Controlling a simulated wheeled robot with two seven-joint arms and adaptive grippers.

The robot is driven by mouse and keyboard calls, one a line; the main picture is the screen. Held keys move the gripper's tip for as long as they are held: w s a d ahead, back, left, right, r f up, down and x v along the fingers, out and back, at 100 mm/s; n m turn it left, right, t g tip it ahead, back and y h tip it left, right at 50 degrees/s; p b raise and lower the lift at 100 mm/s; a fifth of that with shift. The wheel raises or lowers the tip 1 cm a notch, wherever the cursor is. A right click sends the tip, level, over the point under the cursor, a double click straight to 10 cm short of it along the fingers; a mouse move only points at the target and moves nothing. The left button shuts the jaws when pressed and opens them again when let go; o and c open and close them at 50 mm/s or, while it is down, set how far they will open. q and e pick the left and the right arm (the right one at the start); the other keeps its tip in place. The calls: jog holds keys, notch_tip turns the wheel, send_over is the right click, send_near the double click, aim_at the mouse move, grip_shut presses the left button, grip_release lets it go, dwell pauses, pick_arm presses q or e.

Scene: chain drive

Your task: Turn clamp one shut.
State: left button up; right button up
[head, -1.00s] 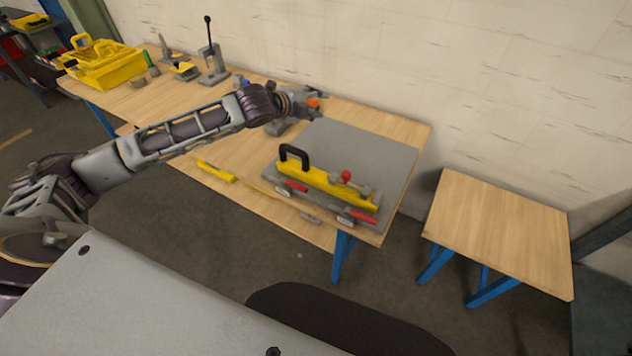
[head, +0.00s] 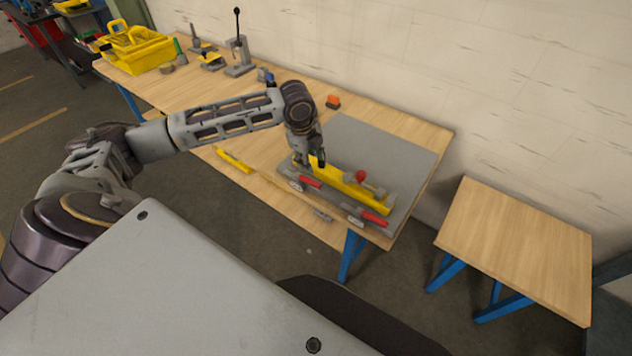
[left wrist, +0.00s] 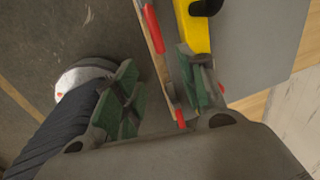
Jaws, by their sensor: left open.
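A yellow bar (head: 345,186) lies on a grey plate (head: 395,150) at the table's right end. Two red-handled clamps, a left one (head: 310,182) and a right one (head: 375,218), sit along its front edge. I cannot tell which is clamp one. A red knob (head: 361,176) stands by the bar. My left gripper (head: 312,160) is open over the bar's left end, by the left clamp, and hides most of the black handle. In the left wrist view its green-padded fingers (left wrist: 160,92) are apart, with a red handle (left wrist: 152,27) beyond them. My right gripper is out of view.
A yellow toolbox (head: 137,52), a lever press (head: 239,50) and small tools stand on the table's far left. An orange block (head: 333,101) lies behind my arm. A yellow strip (head: 235,160) lies near the front edge. A bare wooden side table (head: 515,235) stands to the right.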

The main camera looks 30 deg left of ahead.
aim_at(316, 183)
pick_arm(q)
jog(key=shift+f, duration=0.1)
dwell(0.4)
jog(key=shift+p+x, duration=0.4)
jog(key=shift+x, duration=6.4)
jog(key=shift+s, duration=0.15)
jog(key=shift+c, duration=0.2)
grip_shut()
